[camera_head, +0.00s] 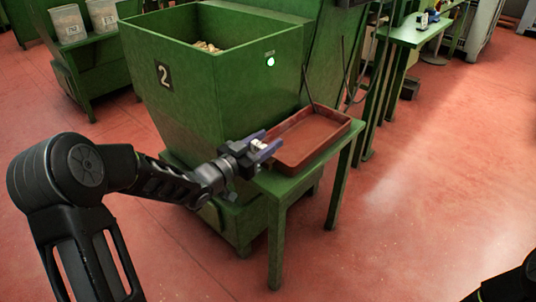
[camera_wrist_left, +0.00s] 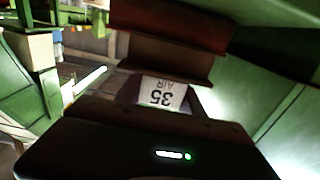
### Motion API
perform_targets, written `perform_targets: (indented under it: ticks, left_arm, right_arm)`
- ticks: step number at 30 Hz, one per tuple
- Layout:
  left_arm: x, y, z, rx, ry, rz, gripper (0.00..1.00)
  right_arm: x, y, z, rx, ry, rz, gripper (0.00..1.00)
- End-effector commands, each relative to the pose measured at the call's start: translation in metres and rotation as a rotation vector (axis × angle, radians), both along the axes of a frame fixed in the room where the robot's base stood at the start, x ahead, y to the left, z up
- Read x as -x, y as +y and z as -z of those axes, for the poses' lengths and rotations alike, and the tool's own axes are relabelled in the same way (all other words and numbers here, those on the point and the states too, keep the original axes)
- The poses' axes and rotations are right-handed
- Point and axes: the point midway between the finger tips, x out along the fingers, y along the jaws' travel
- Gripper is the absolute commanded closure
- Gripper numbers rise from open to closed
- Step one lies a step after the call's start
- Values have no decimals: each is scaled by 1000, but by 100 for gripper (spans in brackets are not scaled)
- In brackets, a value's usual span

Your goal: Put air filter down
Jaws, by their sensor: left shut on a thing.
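My left gripper (camera_head: 266,146) is at the near left corner of the red-brown tray (camera_head: 338,128), on a small green table beside the green bin marked 2. Its blue-purple fingers are shut on the air filter (camera_head: 258,143), a small whitish piece between them. In the left wrist view the air filter (camera_wrist_left: 162,93) shows a white label reading "35 AIR", upside down, with a tray wall (camera_wrist_left: 165,55) behind it. I cannot tell whether the filter touches the tray. My right gripper is out of view; only a dark arm part shows at bottom right.
The green bin (camera_head: 205,70) rises just behind and left of the tray, with pale pieces inside. The inside of the tray looks empty in the head view. Green benches (camera_head: 415,38) stand at the back. The red floor (camera_head: 430,190) on the right is clear.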

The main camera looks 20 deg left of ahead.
Motion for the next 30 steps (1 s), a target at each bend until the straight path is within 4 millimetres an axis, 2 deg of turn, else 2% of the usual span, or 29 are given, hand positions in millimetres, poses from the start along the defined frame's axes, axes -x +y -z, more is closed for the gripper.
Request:
perform_targets:
  ticks: [8,15,29,30]
  left_arm:
    - [0,0,3,0,0,0,95]
    - [0,0,35,1,1,0,95]
    - [0,0,42,-1,-1,0,95]
    - [0,0,40,-1,-1,0,52]
  right_arm:
    - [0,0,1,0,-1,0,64]
    - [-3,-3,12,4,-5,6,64]
    - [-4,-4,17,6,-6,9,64]
    - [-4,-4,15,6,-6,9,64]
